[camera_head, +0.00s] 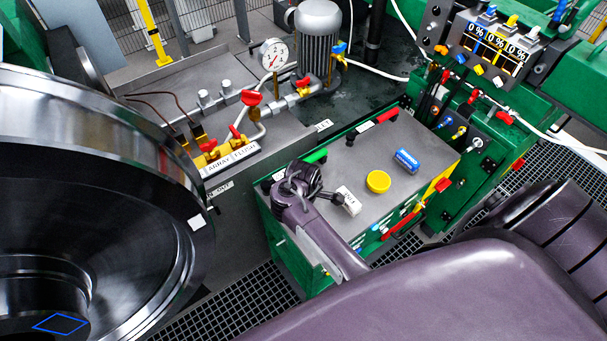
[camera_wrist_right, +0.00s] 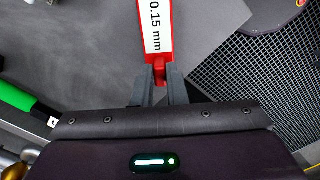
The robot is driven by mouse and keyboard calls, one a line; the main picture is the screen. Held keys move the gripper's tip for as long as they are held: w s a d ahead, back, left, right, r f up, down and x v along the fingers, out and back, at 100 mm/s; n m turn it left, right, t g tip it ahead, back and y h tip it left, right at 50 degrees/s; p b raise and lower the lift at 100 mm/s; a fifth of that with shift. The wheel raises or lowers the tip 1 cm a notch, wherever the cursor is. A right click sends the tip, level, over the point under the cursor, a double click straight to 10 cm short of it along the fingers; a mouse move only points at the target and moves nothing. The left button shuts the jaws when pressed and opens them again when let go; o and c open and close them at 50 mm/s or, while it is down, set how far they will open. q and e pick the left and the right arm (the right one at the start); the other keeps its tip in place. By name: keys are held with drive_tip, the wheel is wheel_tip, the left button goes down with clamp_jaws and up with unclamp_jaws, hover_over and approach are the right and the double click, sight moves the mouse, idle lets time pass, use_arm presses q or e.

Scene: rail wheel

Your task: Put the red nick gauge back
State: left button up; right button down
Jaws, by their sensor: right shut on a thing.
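The red nick gauge (camera_wrist_right: 157,38) has a white label reading "0.15 mm". In the right wrist view it points up and away from my right gripper (camera_wrist_right: 160,72), whose two grey fingers are shut on its red narrow end. Its far end is cut off by the top of the picture. I cannot make out the gauge in my grip in the head view. My left gripper is not in view.
A green cart with a grey top (camera_head: 413,138) carries a yellow round thing (camera_head: 378,181), a blue block (camera_head: 407,161), a white labelled block (camera_head: 348,201) and a green-handled tool (camera_head: 316,157). A large steel wheel (camera_head: 120,190) fills the left. Floor grating (camera_head: 245,305) lies below.

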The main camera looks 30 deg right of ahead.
drive_tip(key=c, duration=1.5)
unclamp_jaws()
drive_tip(key=shift+f, duration=0.1)
drive_tip(key=shift+o, duration=0.2)
drive_tip(key=shift+d+r, duration=0.1)
drive_tip(key=shift+r, duration=0.35)
wheel_tip(320, 180, up, 11)
drive_tip(key=p, duration=0.2)
drive_tip(key=shift+r, duration=0.2)
